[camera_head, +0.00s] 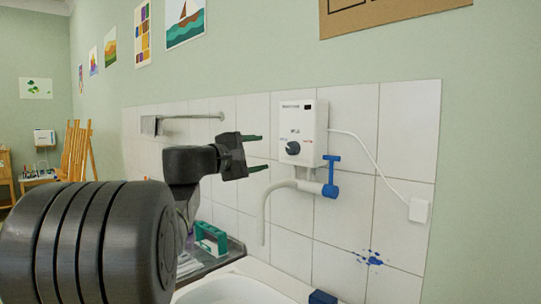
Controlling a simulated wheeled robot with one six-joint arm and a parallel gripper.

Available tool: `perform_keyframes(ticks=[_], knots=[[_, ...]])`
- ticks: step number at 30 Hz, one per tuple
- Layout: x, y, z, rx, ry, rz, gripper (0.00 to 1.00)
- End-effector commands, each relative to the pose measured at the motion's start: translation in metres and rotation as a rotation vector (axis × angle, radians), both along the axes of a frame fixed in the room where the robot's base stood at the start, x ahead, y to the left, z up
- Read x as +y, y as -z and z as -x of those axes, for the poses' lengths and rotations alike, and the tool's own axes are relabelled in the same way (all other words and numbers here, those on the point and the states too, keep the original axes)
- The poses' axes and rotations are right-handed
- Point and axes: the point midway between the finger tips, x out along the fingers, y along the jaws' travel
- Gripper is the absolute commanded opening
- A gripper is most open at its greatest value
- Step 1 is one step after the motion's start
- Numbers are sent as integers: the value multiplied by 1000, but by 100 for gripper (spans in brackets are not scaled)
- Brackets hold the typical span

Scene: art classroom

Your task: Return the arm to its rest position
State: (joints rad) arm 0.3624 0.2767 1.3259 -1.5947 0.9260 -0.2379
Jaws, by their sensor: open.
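My gripper (258,153) is in the middle of the head camera view, held up above the sink area with its two dark green-tipped fingers spread and pointing right. Nothing is between the fingers. My dark arm (188,165) reaches up behind the large black ribbed arm part at lower left, which hides some of the sink area. The fingertips are to the left of a white wall water heater (308,130) with a dark knob. I cannot tell the exact gap in depth.
A blue-handled tap (330,178) with a curved pale spout (262,215) hangs below the heater. A white basin (240,290) is below. A metal rail (190,117) is on the tiles.

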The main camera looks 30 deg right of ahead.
Motion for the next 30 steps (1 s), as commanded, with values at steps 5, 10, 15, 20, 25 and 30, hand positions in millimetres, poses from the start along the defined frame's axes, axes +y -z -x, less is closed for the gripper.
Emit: perform_keyframes(ticks=[5, 10, 15, 20, 25, 30], knots=[[15, 0, 4, 0, -1, 0, 59], [16, 0, 5, 0, 0, 0, 59], [16, 0, 5, 0, 0, 0, 59], [8, 0, 3, 1, 2, 0, 59], [-17, -1, -4, 1, 3, -1, 59], [-50, -1, -14, 1, 4, 0, 59]])
